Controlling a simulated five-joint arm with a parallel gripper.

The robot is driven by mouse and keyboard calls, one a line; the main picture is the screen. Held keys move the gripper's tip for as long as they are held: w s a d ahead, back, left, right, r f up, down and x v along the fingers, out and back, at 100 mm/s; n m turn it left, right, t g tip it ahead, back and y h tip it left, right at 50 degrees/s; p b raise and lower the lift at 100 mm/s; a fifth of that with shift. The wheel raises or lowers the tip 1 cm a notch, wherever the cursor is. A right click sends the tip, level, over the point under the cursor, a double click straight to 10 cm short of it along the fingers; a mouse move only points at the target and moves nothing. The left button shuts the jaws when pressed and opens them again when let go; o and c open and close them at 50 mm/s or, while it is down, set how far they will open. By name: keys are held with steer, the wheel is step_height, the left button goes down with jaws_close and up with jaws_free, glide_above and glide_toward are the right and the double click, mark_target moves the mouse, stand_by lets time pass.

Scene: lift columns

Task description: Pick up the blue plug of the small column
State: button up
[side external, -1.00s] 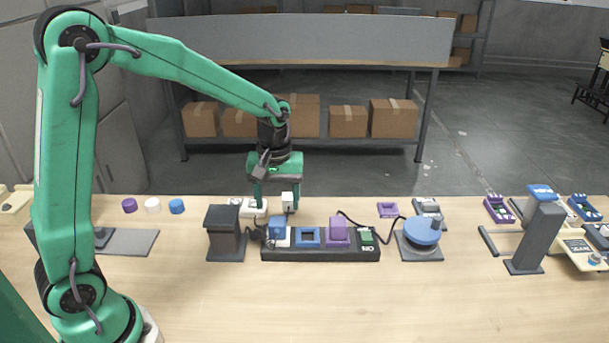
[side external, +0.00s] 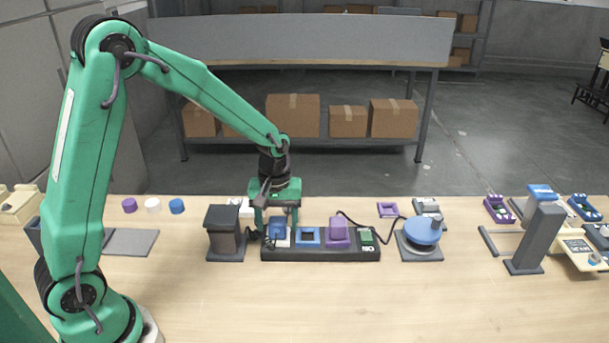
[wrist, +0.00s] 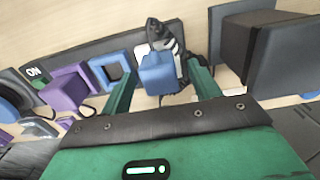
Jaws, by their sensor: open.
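The blue plug (side external: 278,228) is a small blue block at the left end of the black power strip (side external: 318,255), on a white patch. My gripper (side external: 277,221) is open, with its green fingers low on either side of the plug. In the wrist view the blue plug (wrist: 158,72) lies between the two fingers (wrist: 162,84), and gaps show beside it. A dark lead runs from near the plug toward the short dark column (side external: 226,230) just left of the strip. The dark column (wrist: 250,55) is close to one finger in the wrist view.
The strip also holds an empty blue-framed socket (side external: 308,237), a purple plug (side external: 338,232) and a green switch (side external: 366,237). A blue round device (side external: 422,232) stands to the right, a tall grey column (side external: 535,235) farther right. The table's front is clear.

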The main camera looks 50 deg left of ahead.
steer(key=shift+f, duration=0.5)
steer(key=shift+c, duration=0.4)
steer(key=c, duration=0.9)
